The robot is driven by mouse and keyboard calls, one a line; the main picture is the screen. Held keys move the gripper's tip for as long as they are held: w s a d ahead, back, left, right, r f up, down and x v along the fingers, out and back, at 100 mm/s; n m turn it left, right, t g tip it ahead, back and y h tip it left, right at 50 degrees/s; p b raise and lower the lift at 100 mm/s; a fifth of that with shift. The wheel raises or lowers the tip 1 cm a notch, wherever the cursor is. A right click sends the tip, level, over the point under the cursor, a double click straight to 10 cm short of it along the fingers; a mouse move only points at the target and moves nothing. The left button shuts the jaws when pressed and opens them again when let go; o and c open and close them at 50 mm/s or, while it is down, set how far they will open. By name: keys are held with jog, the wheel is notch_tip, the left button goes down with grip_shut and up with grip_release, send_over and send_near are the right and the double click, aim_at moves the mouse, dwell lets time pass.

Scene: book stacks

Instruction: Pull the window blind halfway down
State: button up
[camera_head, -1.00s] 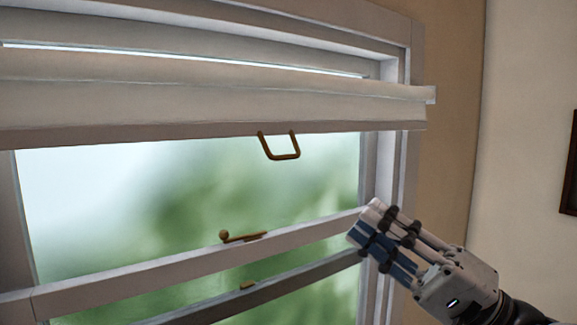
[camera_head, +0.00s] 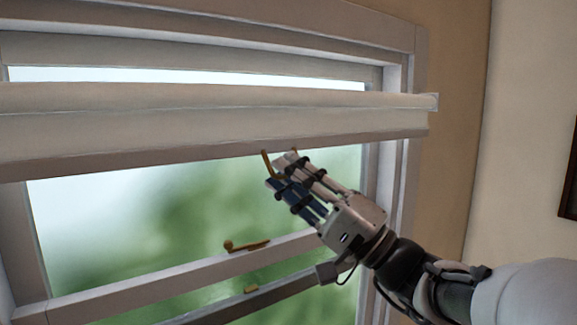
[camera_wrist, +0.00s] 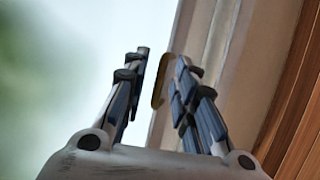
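The window blind (camera_head: 200,130) is a pale, wide panel across the upper window, its lower edge above the latch. Its brown loop handle (camera_head: 267,160) hangs from that lower edge and is partly hidden by my gripper (camera_head: 276,173). My gripper is reached up to the handle from the lower right. In the wrist view the handle (camera_wrist: 160,80) shows between the two fingers of my gripper (camera_wrist: 163,67), with gaps visible. The fingers are apart and do not look closed on it.
A brown latch (camera_head: 247,246) sits on the window's cross rail (camera_head: 150,281) below my gripper. The white window frame (camera_head: 408,170) and tan wall stand close on the right. A dark-framed item (camera_head: 569,170) hangs at the far right.

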jog(key=shift+w+a+r, duration=0.15)
jog(key=shift+w+a, duration=0.05)
jog(key=shift+a, duration=0.15)
jog(key=shift+c, duration=0.2)
jog(key=shift+d, duration=0.1)
grip_shut()
